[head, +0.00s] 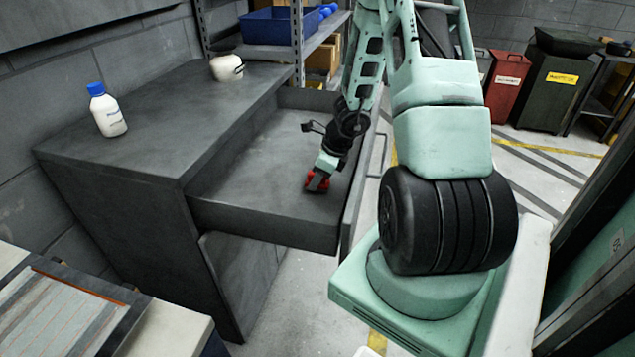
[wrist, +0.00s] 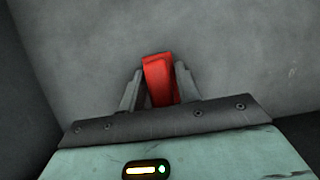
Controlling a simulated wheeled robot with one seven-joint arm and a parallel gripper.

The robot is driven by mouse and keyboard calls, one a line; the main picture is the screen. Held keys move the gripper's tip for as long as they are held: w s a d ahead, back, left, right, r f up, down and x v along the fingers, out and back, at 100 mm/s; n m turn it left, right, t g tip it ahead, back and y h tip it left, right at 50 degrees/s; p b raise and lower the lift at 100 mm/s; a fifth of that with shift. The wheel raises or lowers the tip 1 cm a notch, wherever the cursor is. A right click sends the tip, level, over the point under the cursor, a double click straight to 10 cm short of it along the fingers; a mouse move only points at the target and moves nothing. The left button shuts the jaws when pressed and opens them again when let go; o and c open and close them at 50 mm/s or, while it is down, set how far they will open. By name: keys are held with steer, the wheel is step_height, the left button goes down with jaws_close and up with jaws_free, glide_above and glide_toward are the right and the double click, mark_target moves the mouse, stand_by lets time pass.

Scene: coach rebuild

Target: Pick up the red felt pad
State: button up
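The red felt pad (head: 318,181) is inside the open grey drawer, low over its floor. It looks like a small bright red block. In the wrist view the pad (wrist: 159,80) stands slightly tilted between the two grey fingers, with its far end reaching past the fingertips. My gripper (head: 321,176) points down into the drawer at the pad. In the wrist view my gripper (wrist: 158,84) has a finger close against each side of the pad and appears shut on it. Whether the pad touches the drawer floor is unclear.
The drawer (head: 262,222) has raised walls around the pad. The cabinet top (head: 150,125) holds a white bottle with a blue cap (head: 106,110) and a white rounded pot (head: 227,67). A shelf with a blue bin (head: 268,27) stands behind. The drawer floor around the pad is clear.

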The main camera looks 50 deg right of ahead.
steer(key=shift+c, duration=0.4)
step_height(320, 180, up, 10)
steer(key=p, duration=0.5)
steer(key=shift+o, duration=0.8)
